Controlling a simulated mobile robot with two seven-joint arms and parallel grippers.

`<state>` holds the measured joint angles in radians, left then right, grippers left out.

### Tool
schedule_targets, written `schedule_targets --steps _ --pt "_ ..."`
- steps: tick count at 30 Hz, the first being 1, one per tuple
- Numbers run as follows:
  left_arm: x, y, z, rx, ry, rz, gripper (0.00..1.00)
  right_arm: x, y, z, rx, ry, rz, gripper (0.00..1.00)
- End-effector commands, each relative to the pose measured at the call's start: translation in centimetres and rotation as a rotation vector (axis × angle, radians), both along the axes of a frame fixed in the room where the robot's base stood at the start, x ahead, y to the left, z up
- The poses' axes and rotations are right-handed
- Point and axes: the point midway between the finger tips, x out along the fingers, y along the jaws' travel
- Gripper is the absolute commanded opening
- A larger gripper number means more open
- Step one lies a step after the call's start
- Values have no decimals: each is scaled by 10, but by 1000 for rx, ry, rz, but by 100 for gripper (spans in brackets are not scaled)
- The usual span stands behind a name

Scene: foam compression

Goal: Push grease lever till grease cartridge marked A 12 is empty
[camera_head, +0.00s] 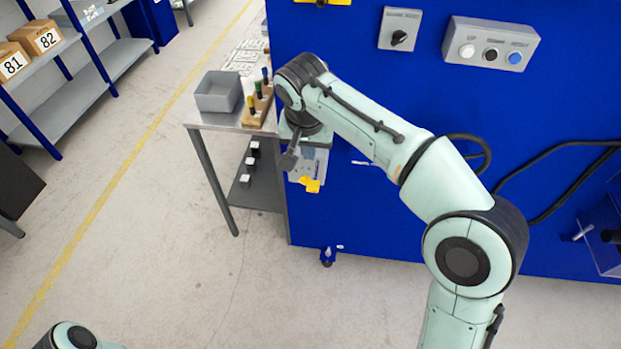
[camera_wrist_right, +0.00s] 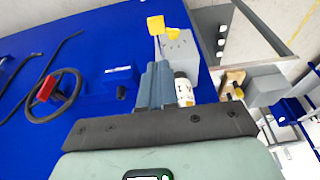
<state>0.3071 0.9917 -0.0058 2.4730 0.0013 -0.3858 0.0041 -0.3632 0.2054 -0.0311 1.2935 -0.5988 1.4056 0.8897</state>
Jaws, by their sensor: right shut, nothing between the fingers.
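The yellow lever (camera_wrist_right: 156,27) stands out from a grey grease unit (camera_wrist_right: 186,48) in the right wrist view. In the head view the yellow part (camera_head: 309,185) shows at the bottom of the grey unit (camera_head: 316,162) on the blue cabinet's left side. A cartridge (camera_wrist_right: 184,93) with a white and yellow label shows just right of my fingers; its marking is too small to read. My right gripper (camera_wrist_right: 154,78) is shut and empty, its fingertips pointing at the unit close to the lever. Contact cannot be told. In the head view my wrist largely hides it. My left gripper is out of view.
A table (camera_head: 205,121) on the left holds a grey bin (camera_head: 218,92) and a wooden stand (camera_head: 257,107) with several coloured-top cartridges. The blue cabinet (camera_head: 380,235) carries a rotary switch (camera_head: 400,30) and a button box (camera_head: 490,45). The floor (camera_head: 150,240) is clear at left.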

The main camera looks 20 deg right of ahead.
Motion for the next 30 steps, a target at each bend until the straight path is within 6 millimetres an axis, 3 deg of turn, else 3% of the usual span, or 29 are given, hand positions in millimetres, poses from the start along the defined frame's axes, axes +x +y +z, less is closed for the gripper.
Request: schedule_targets --steps 14,30 --pt "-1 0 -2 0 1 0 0 0 -2 -2 -2 0 -8 0" --pt "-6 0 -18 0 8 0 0 22 -18 -101 -1 3 -7 0"
